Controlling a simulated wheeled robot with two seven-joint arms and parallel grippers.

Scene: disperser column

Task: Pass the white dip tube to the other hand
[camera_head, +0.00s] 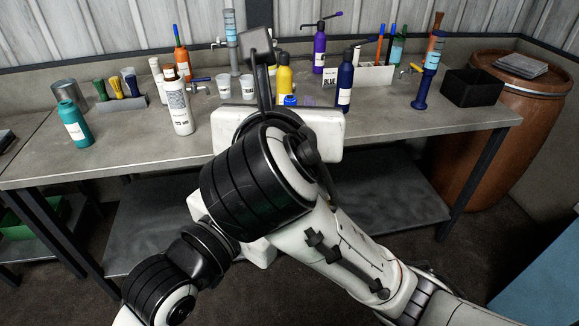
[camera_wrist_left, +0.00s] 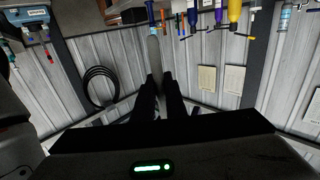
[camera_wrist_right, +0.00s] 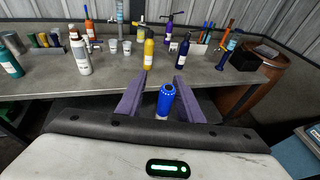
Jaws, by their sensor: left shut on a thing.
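In the left wrist view my left gripper (camera_wrist_left: 158,82) is shut, with its two dark fingers close together. A pale, rounded, narrow piece, which I take for the white dip tube (camera_wrist_left: 153,52), stands out beyond the fingertips. In the right wrist view my right gripper (camera_wrist_right: 161,76) is open, its two purple-grey fingers apart. In the head view my own arm links cover the middle, hiding the fingers and the tube.
The grey workbench (camera_head: 410,125) carries a white bottle (camera_head: 179,108), a teal bottle (camera_head: 73,123), a yellow bottle (camera_head: 284,75) and a dark blue bottle (camera_head: 345,82). A black bin (camera_head: 471,88) stands at the right end, beside a brown barrel (camera_head: 500,150). The bench's right front is clear.

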